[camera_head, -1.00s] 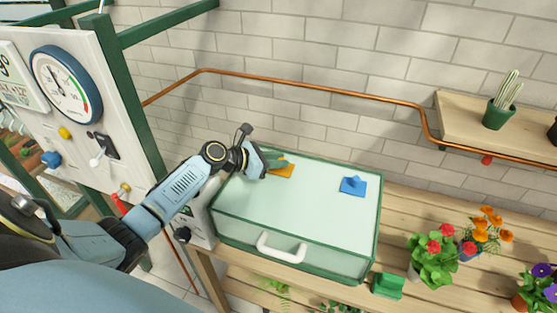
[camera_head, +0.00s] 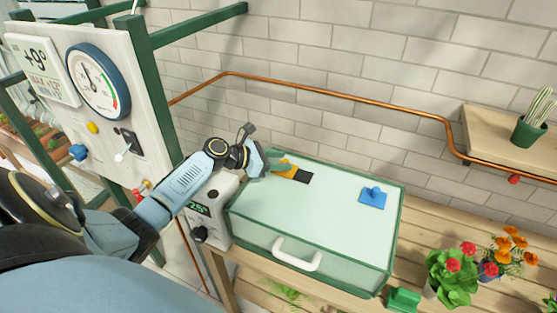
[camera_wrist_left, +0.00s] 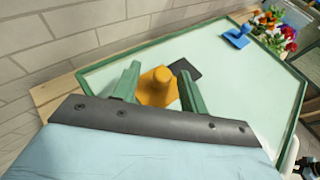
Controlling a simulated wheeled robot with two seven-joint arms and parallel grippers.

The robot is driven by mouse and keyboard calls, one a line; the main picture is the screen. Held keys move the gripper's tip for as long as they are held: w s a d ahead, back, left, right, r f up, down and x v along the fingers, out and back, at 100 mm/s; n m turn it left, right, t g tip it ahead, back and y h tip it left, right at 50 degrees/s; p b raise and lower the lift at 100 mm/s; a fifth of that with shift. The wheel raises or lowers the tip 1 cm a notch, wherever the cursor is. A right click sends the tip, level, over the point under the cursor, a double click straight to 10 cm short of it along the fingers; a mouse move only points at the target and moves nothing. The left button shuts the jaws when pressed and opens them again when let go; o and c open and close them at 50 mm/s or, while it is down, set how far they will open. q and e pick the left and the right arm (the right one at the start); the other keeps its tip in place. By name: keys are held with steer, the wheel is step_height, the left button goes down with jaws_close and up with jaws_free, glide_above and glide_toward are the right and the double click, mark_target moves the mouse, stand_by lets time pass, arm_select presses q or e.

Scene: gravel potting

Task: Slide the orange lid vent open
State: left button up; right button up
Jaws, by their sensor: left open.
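The orange lid vent (camera_head: 288,168) is on the pale lid (camera_head: 325,212) of the green-framed box, near its back left. A dark square opening (camera_head: 304,177) shows on the lid just right of the vent. My left gripper (camera_head: 277,163) is at the vent, low over the lid. In the left wrist view its two green fingers are open, one on each side of the orange knob (camera_wrist_left: 158,84), and the dark opening (camera_wrist_left: 185,68) shows beyond it. Whether a finger touches the knob is unclear. My right gripper is not in view.
A blue vent (camera_head: 373,196) is farther right on the same lid. A white handle (camera_head: 298,255) is on the box front. A gauge panel (camera_head: 95,80) stands at left, and a copper pipe (camera_head: 340,92) runs along the wall. Potted flowers (camera_head: 452,272) stand at right.

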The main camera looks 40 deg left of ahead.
arm_select(q)
steer(key=v, duration=1.3)
steer(key=shift+s, duration=0.2)
steer(key=shift+a, duration=0.1)
steer(key=shift+s, duration=0.1)
